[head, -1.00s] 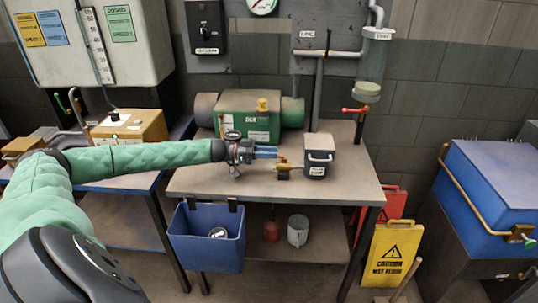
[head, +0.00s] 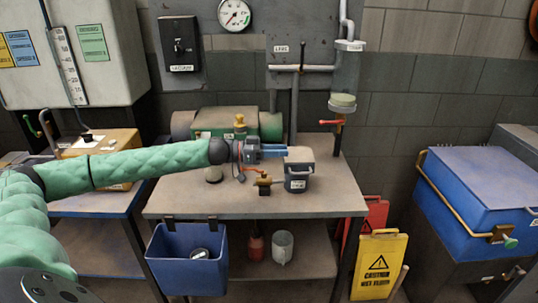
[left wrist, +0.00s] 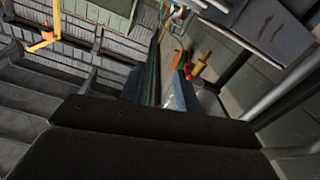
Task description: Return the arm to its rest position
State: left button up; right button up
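My left arm, in a green padded sleeve, comes in from the left in the head view. Its gripper (head: 276,151) has blue fingers pointing right. It is over the bench, overlapping the top of a small dark tub with a grey lid (head: 299,178); I cannot tell whether they touch. In the left wrist view the two fingers (left wrist: 165,90) stand with a narrow gap between them, and I see nothing held. My right arm and right gripper are not in view.
The workbench (head: 230,201) carries a brass valve piece (head: 264,184) and a green machine (head: 225,122) at the back. A blue bin (head: 188,262) hangs on its front. A yellow wet-floor sign (head: 379,266) and a blue chest (head: 480,190) stand to the right.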

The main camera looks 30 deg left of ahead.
pick_arm(q)
jog(key=shift+d+r, duration=0.15)
jog(key=shift+d, duration=0.1)
dwell(0.4)
jog(key=s+d+f+n+t+y+p, duration=0.1)
jog(key=s+d+f+n+t+y, duration=0.2)
jog(key=d+f, duration=0.75)
jog(key=s+d+f+n+t+y+p, duration=0.1)
jog(key=s+d+f+n+y, duration=0.2)
jog(key=s+d+f+y, duration=0.5)
jog(key=s+d+f+g, duration=0.2)
jog(key=s+f+g, duration=0.2)
jog(key=s, duration=0.6)
jog(key=s+d+f+g+y+p, duration=0.1)
jog(key=s+f+g, duration=0.3)
jog(key=s, duration=0.6)
jog(key=s+d+f+g+y, duration=0.1)
jog(key=s+d+f+g, duration=0.2)
jog(key=s+f, duration=0.4)
jog(key=s+d, duration=0.1)
jog(key=s, duration=0.2)
jog(key=shift+s+f+n+g, duration=0.3)
jog(key=shift+s+f+g, duration=0.1)
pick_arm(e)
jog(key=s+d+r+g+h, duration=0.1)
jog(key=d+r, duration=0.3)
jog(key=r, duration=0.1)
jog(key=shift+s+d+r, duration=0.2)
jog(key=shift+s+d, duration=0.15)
